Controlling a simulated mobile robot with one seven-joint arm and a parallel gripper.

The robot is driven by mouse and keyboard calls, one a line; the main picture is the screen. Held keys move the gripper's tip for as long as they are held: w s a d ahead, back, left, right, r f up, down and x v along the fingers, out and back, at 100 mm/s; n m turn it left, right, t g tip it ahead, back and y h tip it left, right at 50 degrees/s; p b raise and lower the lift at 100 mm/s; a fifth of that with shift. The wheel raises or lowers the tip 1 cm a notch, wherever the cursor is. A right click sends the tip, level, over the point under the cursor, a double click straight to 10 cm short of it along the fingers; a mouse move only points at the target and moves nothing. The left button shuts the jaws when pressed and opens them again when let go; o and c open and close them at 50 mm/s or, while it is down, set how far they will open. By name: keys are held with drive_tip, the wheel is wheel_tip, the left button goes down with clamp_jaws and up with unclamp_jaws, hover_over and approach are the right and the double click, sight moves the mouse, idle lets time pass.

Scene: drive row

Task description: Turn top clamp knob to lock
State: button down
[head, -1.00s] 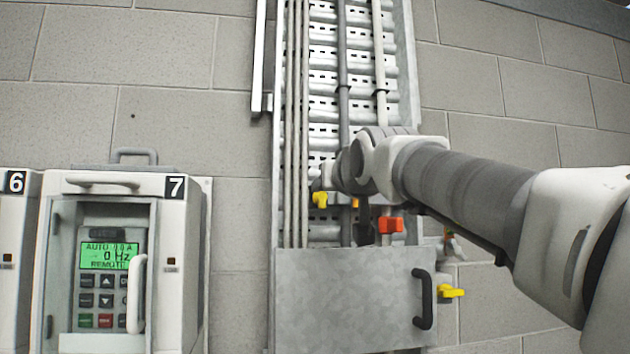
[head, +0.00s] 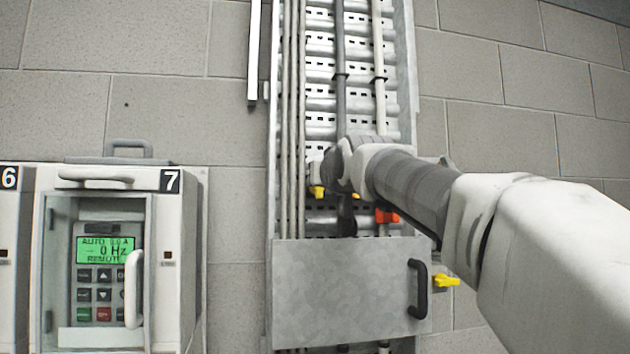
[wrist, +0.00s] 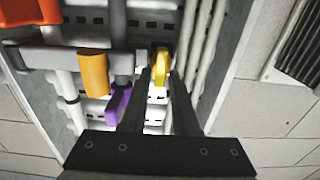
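A yellow knob (head: 318,192) is on the cable ladder, just left of my gripper in the head view. In the wrist view the yellow knob (wrist: 160,66) lies between the tips of my gripper (wrist: 160,76). The two dark fingers stand apart, one on each side; whether they touch it is unclear. An orange knob (wrist: 93,73) and a purple knob (wrist: 118,104) sit to its left on or near a grey bar. A red knob (wrist: 22,16) is at the upper left. No label tells which is the top clamp knob. My wrist hides part of the bar in the head view.
Grey cables (head: 291,120) run up the ladder close to the knob. A metal cover (head: 340,290) with a black handle (head: 418,288) is below, with another yellow knob (head: 446,281) at its right. Drive unit 7 (head: 170,230) stands at the left.

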idle(0.4)
drive_tip(key=shift+w+d+f+m+b, duration=0.15)
drive_tip(key=shift+m+b, duration=0.3)
drive_tip(key=shift+m, duration=2.5)
drive_tip(key=shift+s+d+f+m+b, duration=0.1)
drive_tip(key=shift+d+f+m+b, duration=0.3)
drive_tip(key=shift+m, duration=2.6)
drive_tip(key=shift+w+d+f+m+b, duration=0.1)
drive_tip(key=shift+m+b, duration=0.45)
drive_tip(key=shift+m, duration=2.4)
drive_tip(key=c, duration=0.9)
unclamp_jaws()
drive_tip(key=shift+o, duration=0.2)
